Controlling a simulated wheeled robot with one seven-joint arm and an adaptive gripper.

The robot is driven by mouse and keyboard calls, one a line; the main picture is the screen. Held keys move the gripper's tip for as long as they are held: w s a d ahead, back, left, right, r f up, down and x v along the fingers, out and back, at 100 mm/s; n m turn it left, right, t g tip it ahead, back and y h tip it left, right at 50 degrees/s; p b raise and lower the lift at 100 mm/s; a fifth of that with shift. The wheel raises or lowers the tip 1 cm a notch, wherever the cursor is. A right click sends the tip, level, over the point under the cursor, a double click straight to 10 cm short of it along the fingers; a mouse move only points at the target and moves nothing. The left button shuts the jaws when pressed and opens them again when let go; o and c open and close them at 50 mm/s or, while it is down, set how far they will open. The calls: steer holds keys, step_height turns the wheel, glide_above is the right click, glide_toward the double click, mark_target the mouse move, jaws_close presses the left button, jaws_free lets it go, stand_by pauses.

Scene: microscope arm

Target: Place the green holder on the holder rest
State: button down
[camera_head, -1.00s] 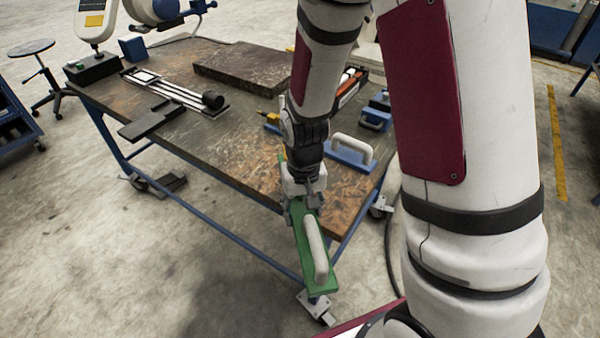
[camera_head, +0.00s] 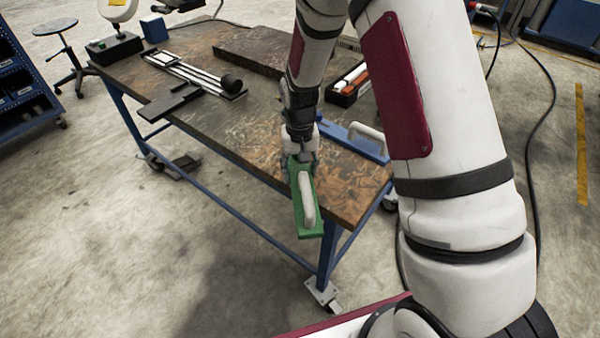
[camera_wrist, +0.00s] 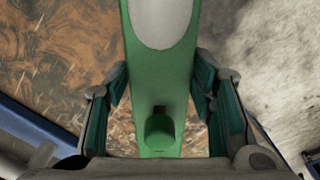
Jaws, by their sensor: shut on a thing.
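The green holder (camera_head: 298,222), a long flat piece with a white handle (camera_head: 307,198), is in my gripper (camera_head: 300,155). It juts toward the camera past the table's front edge, near the right corner. In the wrist view my gripper (camera_wrist: 160,110) has its fingers on either side of the green holder (camera_wrist: 160,75), with table surface and floor below. Whether the holder touches the table is unclear. A blue holder with a white handle (camera_head: 367,139) lies behind and to the right. I cannot pick out the holder rest with certainty.
The worktable (camera_head: 235,130) carries a dark slab (camera_head: 262,58), a rail device with a black knob (camera_head: 231,84), a flat black piece (camera_head: 170,104) and a tray of tools (camera_head: 350,84). The table's middle is clear. My arm covers part of the right side.

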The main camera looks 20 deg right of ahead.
steer(key=shift+f, duration=0.85)
steer(key=c, duration=0.7)
jaws_free()
